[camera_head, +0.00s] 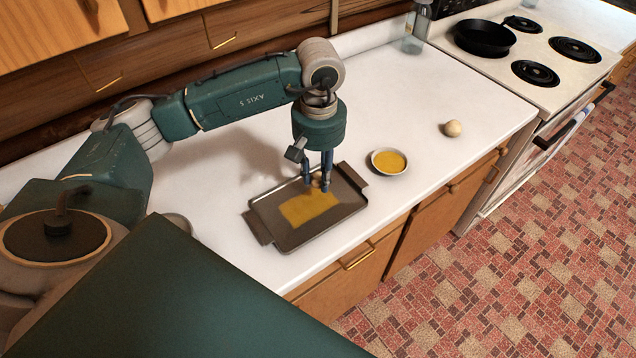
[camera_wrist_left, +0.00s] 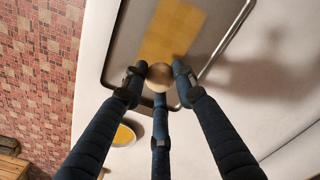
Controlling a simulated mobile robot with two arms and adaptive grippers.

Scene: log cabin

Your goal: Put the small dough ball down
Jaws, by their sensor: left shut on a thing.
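My left gripper (camera_head: 319,187) points down over the far right part of a dark metal tray (camera_head: 345,205). In the left wrist view its three fingers (camera_wrist_left: 160,84) are shut on a small pale dough ball (camera_wrist_left: 160,75). In the head view the fingers mostly hide this ball. A flat yellow rectangle (camera_head: 308,208) lies on the tray, close to the fingertips; it also shows in the wrist view (camera_wrist_left: 172,32). I cannot tell whether the ball touches the tray. My right gripper is not in view.
A white bowl of yellow contents (camera_head: 389,161) stands right of the tray. Another pale ball (camera_head: 453,128) lies farther right on the white counter (camera_head: 420,115). A stove with a black pan (camera_head: 484,38) and a clear bottle (camera_head: 415,30) are at the back right.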

